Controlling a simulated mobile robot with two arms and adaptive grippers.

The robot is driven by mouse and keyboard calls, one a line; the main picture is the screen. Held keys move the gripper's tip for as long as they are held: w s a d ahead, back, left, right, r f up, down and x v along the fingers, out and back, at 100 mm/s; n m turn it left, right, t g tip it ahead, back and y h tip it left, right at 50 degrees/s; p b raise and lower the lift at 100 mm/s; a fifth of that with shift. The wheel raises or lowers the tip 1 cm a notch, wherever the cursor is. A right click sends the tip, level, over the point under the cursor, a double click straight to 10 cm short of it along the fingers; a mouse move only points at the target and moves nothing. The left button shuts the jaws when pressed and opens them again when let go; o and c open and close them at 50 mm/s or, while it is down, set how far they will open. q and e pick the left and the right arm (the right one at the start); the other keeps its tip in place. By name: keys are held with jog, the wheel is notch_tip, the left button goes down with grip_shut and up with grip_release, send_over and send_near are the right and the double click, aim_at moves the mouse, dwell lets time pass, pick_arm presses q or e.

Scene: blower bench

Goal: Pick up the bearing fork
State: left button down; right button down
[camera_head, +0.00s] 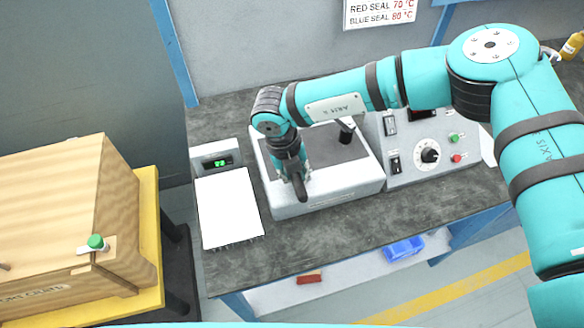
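I cannot make out a bearing fork in this view; it may be hidden behind my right arm or gripper. My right arm comes in from the right across the bench. My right gripper (298,190) points down over the front left part of a pale grey box-shaped unit (345,188). The gripper is small and dark here, seen from above, so I cannot tell whether its fingers are open or shut or hold anything. My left gripper is not in view.
A scale with a white plate (228,208) and green display stands left of the unit. A control panel (432,160) with a dial stands right. A wooden crate (50,200) is at left. A blue bin (403,249) sits below. The bench's front strip (350,232) is clear.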

dwell(0.3)
notch_tip(320, 180, up, 9)
jog(key=b, duration=0.2)
jog(key=shift+b, duration=0.3)
jog(key=shift+r, duration=0.55)
dwell(0.4)
